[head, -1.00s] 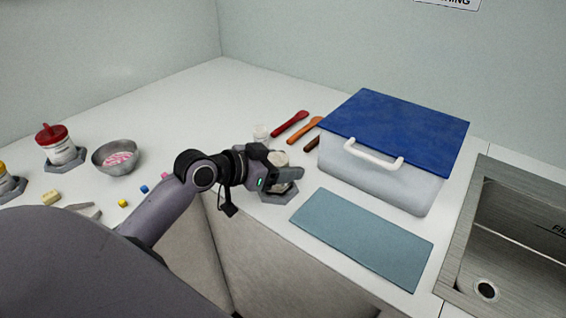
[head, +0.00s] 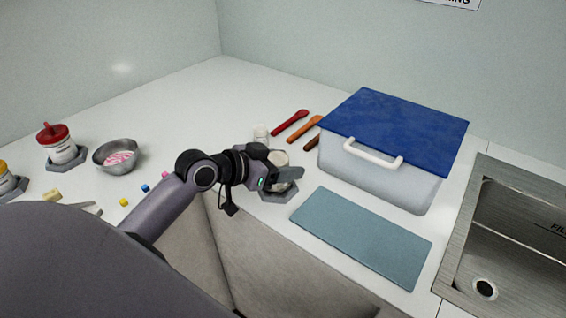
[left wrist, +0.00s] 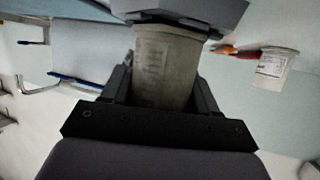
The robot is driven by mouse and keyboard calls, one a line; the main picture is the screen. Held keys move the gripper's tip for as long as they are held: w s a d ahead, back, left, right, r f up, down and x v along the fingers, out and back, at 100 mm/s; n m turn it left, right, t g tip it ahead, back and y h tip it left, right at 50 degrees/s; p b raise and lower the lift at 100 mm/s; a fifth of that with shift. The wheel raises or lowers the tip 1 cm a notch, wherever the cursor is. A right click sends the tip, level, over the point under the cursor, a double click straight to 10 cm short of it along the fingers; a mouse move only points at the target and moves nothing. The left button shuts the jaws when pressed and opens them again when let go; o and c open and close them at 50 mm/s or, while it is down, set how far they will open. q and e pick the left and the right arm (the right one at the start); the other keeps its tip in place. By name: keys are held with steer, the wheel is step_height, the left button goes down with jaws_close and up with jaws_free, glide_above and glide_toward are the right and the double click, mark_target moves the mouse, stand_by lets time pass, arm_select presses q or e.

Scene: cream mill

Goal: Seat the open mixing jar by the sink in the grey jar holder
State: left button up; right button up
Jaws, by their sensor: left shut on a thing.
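My left gripper (head: 282,178) is shut on the pale open mixing jar (head: 278,158), with a finger on either side of it. The jar also shows between the fingers in the left wrist view (left wrist: 165,68). It stands about upright over the grey jar holder (head: 276,194), which lies on the counter left of the blue-grey mat. The holder shows dark at the top of the left wrist view (left wrist: 190,12), where the jar's lower end meets it. The gripper partly hides the contact, so I cannot tell how deep the jar sits. My right gripper is not in view.
A small white tub (head: 261,134) stands just behind the jar. Red and orange spatulas (head: 290,123) lie behind it. A blue-lidded bin (head: 375,175), a flat mat (head: 362,238) and the sink (head: 510,245) are to the right. A red-lidded jar (head: 60,146) and a metal bowl (head: 115,156) are left.

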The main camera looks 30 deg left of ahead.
arm_select(q)
steer(key=shift+f, duration=0.6)
stand_by(0.9)
stand_by(0.9)
steer(key=o, duration=1.1)
steer(key=shift+v, duration=3.6)
steer(key=shift+f, duration=0.1)
